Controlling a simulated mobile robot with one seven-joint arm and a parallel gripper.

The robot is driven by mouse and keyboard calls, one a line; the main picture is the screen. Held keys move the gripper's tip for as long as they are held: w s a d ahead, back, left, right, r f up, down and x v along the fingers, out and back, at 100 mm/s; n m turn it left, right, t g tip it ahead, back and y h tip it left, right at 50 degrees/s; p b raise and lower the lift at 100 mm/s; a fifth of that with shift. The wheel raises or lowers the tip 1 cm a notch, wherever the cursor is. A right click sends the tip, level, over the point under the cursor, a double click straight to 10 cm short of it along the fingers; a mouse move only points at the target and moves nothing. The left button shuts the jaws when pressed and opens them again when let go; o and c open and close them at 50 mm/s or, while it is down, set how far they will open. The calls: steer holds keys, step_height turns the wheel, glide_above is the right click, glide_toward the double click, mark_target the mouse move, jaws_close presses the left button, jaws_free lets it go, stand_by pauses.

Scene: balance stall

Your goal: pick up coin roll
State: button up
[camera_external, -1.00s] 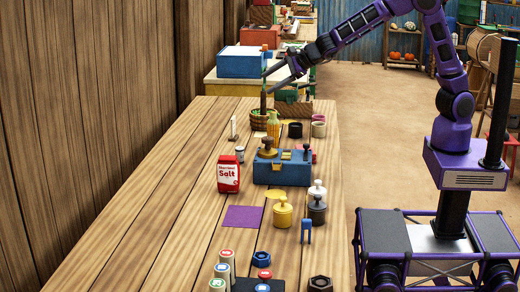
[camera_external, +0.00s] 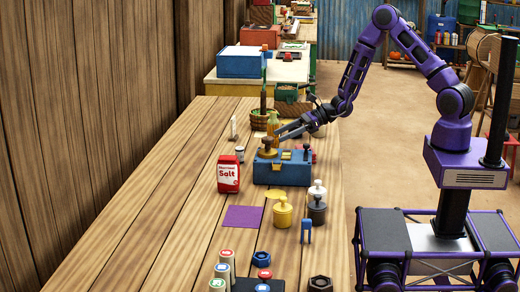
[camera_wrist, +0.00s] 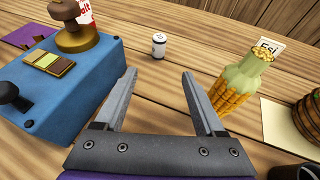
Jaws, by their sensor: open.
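My gripper (camera_external: 281,135) is open and empty, low over the table behind the blue box. In the wrist view its two fingers (camera_wrist: 158,76) are spread apart, with bare wood between them.
The blue box (camera_wrist: 62,95) with a brass-coloured knob is close on the left. A yellow-green bottle (camera_wrist: 238,82) stands close on the right. The red salt packet (camera_external: 229,176) is on the table's left side. Bare planks lie between the fingers and the cylinder.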

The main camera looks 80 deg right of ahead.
mark_target(239, 155)
steer(key=x, duration=1.7)
steer(key=shift+a, duration=0.25)
steer(key=shift+s+r, duration=0.1)
jaws_close()
